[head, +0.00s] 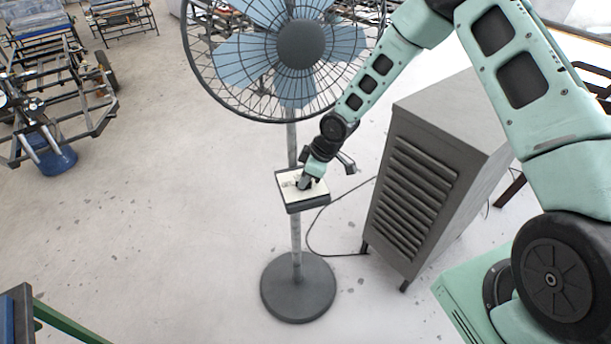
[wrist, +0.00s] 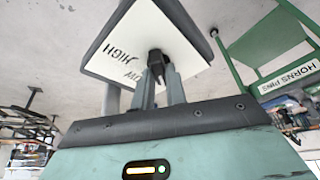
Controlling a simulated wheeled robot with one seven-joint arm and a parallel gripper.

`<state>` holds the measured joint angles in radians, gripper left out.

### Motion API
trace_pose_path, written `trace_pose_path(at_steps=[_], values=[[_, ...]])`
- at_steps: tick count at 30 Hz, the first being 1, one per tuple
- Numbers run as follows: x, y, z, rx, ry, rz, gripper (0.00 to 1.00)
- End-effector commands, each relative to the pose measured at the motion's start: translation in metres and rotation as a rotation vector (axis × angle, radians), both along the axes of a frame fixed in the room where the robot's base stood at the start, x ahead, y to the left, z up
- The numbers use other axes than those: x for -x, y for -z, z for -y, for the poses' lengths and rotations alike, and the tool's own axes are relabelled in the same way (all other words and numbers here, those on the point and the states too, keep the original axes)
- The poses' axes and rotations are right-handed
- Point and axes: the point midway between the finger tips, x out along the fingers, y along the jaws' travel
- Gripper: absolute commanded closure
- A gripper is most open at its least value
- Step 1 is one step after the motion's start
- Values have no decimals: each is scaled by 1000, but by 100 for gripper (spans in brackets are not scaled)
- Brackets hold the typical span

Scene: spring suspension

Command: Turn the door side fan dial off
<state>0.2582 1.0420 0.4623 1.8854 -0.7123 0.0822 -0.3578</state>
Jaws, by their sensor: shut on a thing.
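The pedestal fan (head: 300,45) stands on a round dark base with a control box (head: 312,200) on its pole. In the wrist view the box's white label plate (wrist: 180,35) shows the word HIGH and another partly hidden word. A dark dial (wrist: 157,62) sits on this plate. My gripper (wrist: 158,80) is at the plate with its fingers closed around the dial. In the head view my gripper (head: 303,182) reaches the box from above and covers part of its face. The dial's pointer direction is hidden by the fingers.
A grey louvred cabinet (head: 430,180) stands right of the fan, with a dark cable (head: 325,252) on the floor between them. A wheeled frame (head: 65,95) and a blue bucket (head: 55,160) are at the left. The floor left of the fan is clear.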

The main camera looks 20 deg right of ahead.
Motion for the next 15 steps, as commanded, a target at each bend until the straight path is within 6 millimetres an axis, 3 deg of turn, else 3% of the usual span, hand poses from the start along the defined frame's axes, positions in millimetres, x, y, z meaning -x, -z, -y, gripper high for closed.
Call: trace_pose_path(at_steps=[11, 12, 13, 15], values=[[0, 0, 1, 2, -2, -1, 100], [0, 0, 1, 1, -1, -2, 75], [0, 0, 1, 1, -1, -2, 67], [0, 0, 1, 1, -1, -2, 65]])
